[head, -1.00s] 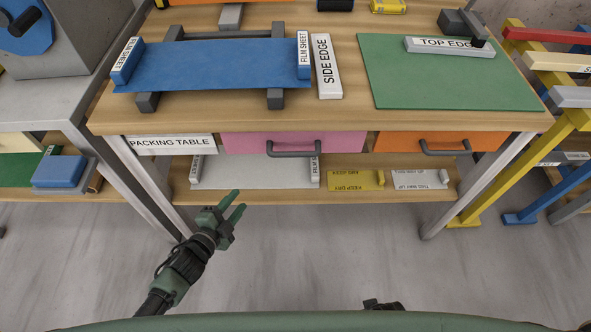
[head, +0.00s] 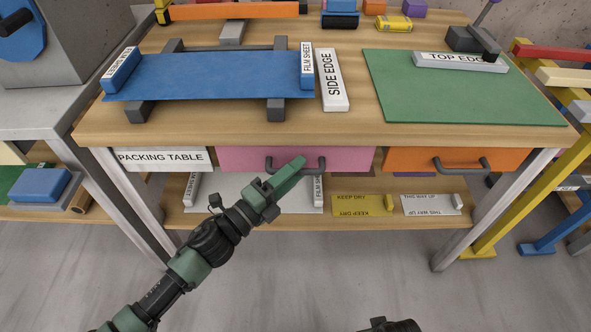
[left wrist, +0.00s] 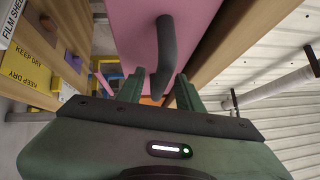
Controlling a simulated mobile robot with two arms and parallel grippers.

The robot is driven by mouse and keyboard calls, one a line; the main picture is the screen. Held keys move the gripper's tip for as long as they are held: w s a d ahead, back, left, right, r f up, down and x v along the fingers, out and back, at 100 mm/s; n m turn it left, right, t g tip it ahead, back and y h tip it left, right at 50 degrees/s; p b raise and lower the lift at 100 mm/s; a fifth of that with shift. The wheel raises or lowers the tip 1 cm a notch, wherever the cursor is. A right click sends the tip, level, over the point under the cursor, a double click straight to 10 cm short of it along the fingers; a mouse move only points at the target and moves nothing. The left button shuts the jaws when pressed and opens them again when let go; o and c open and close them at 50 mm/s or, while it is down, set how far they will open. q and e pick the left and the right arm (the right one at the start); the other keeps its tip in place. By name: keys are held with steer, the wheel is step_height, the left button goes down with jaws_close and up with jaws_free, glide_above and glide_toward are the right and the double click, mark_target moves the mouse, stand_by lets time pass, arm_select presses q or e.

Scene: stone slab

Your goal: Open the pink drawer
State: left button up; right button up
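The pink drawer (head: 230,158) is under the top of the packing table, left of an orange drawer, and its front looks flush and closed. Its dark grey bar handle (head: 318,172) also shows in the left wrist view (left wrist: 168,45). My left gripper (head: 296,165) is at the drawer front, its fingers over the middle of the handle in the head view. In the left wrist view my left gripper (left wrist: 161,86) is open, with the handle bar reaching between its two fingers. I cannot tell whether they touch it.
The orange drawer (head: 410,160) has its own handle. The packing table (head: 350,125) holds a blue sheet (head: 205,78) on a stand and a green mat (head: 465,95). The shelf (head: 340,222) below carries signs. Table legs stand either side; the floor in front is clear.

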arm_select(q)
steer(key=shift+w+d, duration=0.15)
jaws_close()
stand_by(1.4)
